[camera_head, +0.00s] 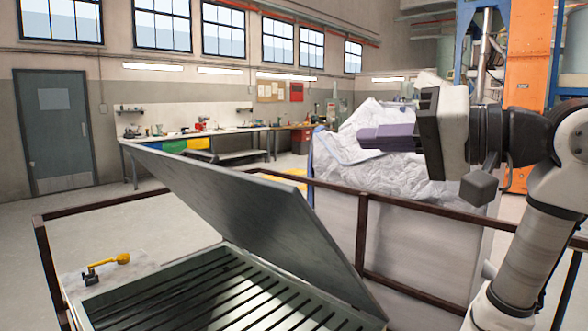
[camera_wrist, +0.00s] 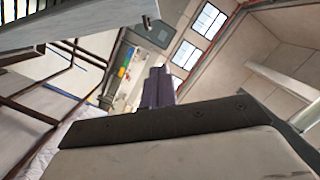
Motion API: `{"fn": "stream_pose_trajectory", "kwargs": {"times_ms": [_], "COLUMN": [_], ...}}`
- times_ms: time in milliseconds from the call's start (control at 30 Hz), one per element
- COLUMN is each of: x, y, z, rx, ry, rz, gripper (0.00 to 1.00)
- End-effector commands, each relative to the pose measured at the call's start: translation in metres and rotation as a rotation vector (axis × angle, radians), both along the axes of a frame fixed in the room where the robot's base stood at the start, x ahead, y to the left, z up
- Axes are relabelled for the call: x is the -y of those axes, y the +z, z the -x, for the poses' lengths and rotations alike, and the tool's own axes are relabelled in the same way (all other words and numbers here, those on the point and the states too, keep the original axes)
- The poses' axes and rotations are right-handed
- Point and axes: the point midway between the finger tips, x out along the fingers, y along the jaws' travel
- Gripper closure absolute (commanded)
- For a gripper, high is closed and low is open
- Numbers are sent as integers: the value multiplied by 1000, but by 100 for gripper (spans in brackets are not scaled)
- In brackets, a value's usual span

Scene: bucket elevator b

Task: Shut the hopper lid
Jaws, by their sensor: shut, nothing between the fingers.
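The hopper lid (camera_head: 250,215) is a grey metal plate standing open, tilted up to the left from its hinge side at the right of the hopper. The hopper (camera_head: 215,258) has a metal frame with a slotted grate (camera_head: 225,295) inside, uncovered. My gripper (camera_head: 365,137) is to the right of the lid and above it, pointing left, with its purple fingers shut and empty. It does not appear to touch the lid. In the wrist view the fingers (camera_wrist: 158,88) point toward the far wall, and part of the lid (camera_wrist: 75,22) shows at the upper left.
A brown railing (camera_head: 362,235) surrounds the hopper. A large bag of white material (camera_head: 375,130) stands behind my gripper. A yellow-handled lever (camera_head: 108,262) sits left of the hopper. A workbench (camera_head: 200,140) and a grey door (camera_head: 60,130) are far back.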

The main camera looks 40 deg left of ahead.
Motion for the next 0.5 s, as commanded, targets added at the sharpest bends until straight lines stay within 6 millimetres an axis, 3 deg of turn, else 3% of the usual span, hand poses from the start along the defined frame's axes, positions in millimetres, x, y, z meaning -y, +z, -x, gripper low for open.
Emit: {"fn": "stream_pose_trajectory", "kwargs": {"times_ms": [267,500], "x": [-11,-58], "y": [-13,-18], "z": [11,17], "rx": [-53,-52], "ry": [49,51], "rz": [64,63], "gripper": [100,100]}}
